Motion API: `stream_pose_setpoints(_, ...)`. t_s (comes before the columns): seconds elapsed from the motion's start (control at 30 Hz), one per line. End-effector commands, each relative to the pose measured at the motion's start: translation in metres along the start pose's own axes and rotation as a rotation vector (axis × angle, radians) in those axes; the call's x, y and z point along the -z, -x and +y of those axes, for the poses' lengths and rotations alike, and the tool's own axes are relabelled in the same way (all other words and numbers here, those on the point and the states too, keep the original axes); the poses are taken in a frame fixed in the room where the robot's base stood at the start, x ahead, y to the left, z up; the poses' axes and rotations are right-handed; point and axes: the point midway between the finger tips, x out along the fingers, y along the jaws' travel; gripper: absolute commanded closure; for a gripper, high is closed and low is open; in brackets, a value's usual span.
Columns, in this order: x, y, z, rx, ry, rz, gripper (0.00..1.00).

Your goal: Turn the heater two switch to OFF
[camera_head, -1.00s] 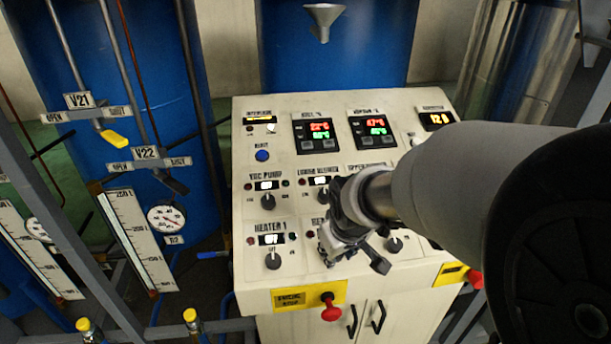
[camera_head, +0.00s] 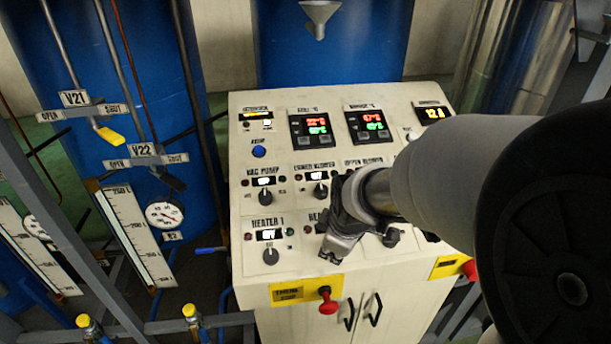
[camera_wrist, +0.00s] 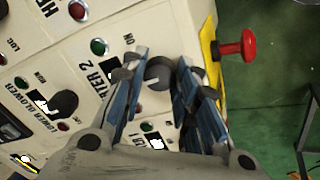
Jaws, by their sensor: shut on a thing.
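The heater two switch (camera_wrist: 158,74) is a dark round knob on the cream control panel, beside the partly covered HEATER 2 label (camera_wrist: 106,80) in the wrist view. My gripper (camera_wrist: 159,76) has its two blue-grey fingers on either side of this knob, shut on it. In the head view my gripper (camera_head: 342,243) is at the panel's lower row, right of the HEATER 1 knob (camera_head: 270,257), and hides the heater two knob and part of its label. I cannot read which way the knob points, and its display is hidden.
The LOWER BLOWER knob (camera_wrist: 64,104) is close by in the wrist view. A red stop button (camera_wrist: 240,46) on a yellow plate sticks out from the panel's front. Valve levers and gauges stand left of the panel (camera_head: 243,205).

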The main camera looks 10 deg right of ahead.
Motion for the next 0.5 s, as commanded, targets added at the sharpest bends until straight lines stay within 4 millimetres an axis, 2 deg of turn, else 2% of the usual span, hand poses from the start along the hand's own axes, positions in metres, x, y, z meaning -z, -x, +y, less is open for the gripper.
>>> stream_pose_setpoints(0.47,-0.0004,-0.0003,-0.0004,0.002,0.015,-0.001,0.96)
stream_pose_setpoints(0.5,-0.0005,-0.0003,-0.0005,0.002,0.015,-0.001,0.71)
